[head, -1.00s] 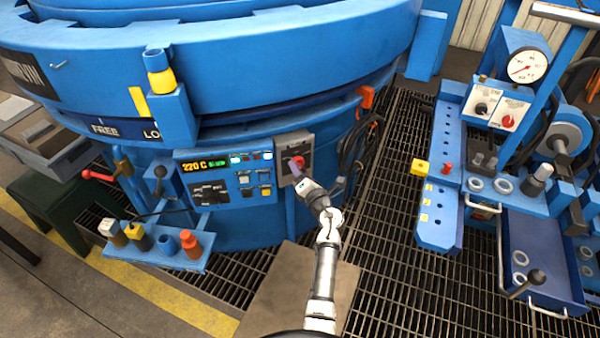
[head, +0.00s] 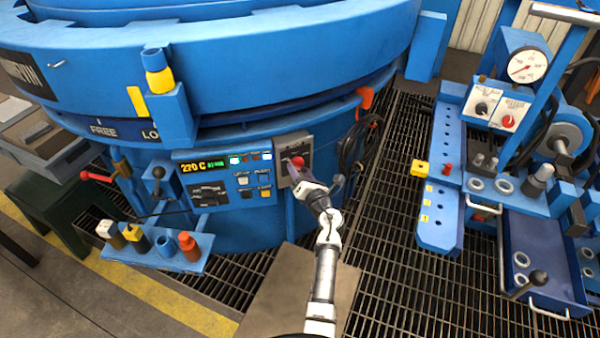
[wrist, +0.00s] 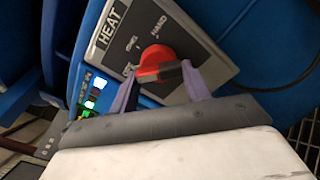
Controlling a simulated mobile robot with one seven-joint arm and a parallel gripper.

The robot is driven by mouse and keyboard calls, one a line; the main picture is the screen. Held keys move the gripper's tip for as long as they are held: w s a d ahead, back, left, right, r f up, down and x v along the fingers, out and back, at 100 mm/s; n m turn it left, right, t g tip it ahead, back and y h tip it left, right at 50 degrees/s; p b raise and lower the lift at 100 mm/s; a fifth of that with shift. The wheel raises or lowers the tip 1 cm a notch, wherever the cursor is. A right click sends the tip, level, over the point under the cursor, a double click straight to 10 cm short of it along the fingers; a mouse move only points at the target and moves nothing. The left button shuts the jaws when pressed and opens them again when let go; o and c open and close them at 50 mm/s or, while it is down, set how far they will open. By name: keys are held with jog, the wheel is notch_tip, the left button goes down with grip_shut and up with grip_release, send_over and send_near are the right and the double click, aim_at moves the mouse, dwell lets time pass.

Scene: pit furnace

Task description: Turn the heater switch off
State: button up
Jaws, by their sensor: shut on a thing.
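The heater switch is a red rotary knob (wrist: 158,64) on a grey plate (wrist: 190,35) marked "HEAT", with "HAND" and smaller lettering around the knob. In the head view the red knob (head: 298,161) shows on the furnace front, right of the control panel. My gripper (wrist: 158,84) is shut on the knob, with one purple finger on each side of its dark bar. In the head view my gripper (head: 296,172) reaches up to the plate and hides its lower part. Which mark the knob points to cannot be told.
The control panel (head: 225,178) with a lit display and buttons is left of the switch. Dark cables (head: 360,150) hang on the furnace to its right. A shelf with coloured pieces (head: 155,258) juts out lower left. A blue workbench (head: 440,215) stands right, beyond open grating.

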jog(key=o, duration=1)
jog(key=v, duration=1.4)
jog(key=shift+b, duration=0.35)
jog(key=shift+a, duration=0.1)
